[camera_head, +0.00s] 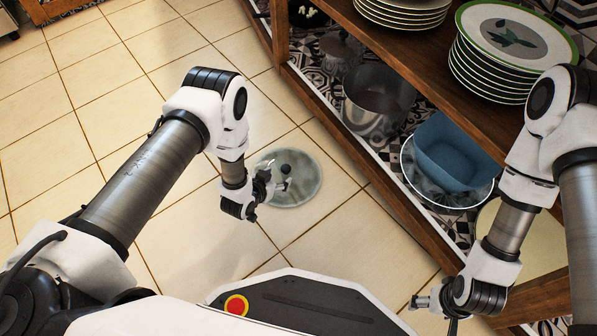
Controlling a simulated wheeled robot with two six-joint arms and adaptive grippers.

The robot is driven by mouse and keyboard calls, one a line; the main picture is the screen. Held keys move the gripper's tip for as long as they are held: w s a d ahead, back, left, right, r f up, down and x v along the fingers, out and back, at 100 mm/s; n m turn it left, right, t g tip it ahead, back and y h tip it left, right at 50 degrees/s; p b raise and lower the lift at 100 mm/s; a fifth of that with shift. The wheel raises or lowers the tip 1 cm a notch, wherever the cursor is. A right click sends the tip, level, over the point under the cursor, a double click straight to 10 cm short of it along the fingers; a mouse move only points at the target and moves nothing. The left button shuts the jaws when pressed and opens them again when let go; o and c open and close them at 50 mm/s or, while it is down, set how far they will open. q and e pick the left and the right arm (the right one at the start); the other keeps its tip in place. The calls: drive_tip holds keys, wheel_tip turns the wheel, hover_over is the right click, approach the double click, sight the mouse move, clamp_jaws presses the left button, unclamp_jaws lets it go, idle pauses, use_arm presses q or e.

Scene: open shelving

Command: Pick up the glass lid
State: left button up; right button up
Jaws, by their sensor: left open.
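The glass lid (305,187) is a round, clear disc with a dark knob (285,169). It appears to lie flat on the tiled floor, just left of the shelving. My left gripper (267,194) is open at the lid's left side, close to the knob, and it covers part of the lid's left edge. I cannot tell whether its fingers touch the knob. My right gripper (424,301) is at the lower right, away from the lid, near the shelf's front edge. Its fingers are small and partly hidden, so their state is unclear.
Wooden shelving (343,147) runs along the right. Its lower shelf holds a metal pot (378,100) and a blue square bowl (455,155) on a plate (416,180). Stacked plates (515,40) stand on the shelf above. The tiled floor (90,100) at left is clear.

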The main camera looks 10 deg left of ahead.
sight(283, 171)
use_arm(q)
drive_tip(key=b+x, duration=0.1)
drive_tip(key=x, duration=0.1)
drive_tip(key=b+x, duration=0.4)
drive_tip(key=shift+a+f, duration=0.2)
drive_tip(key=shift+a, duration=0.05)
drive_tip(key=shift+w+r, duration=0.15)
drive_tip(key=shift+r, duration=0.05)
drive_tip(key=shift+c, duration=0.3)
clamp_jaws()
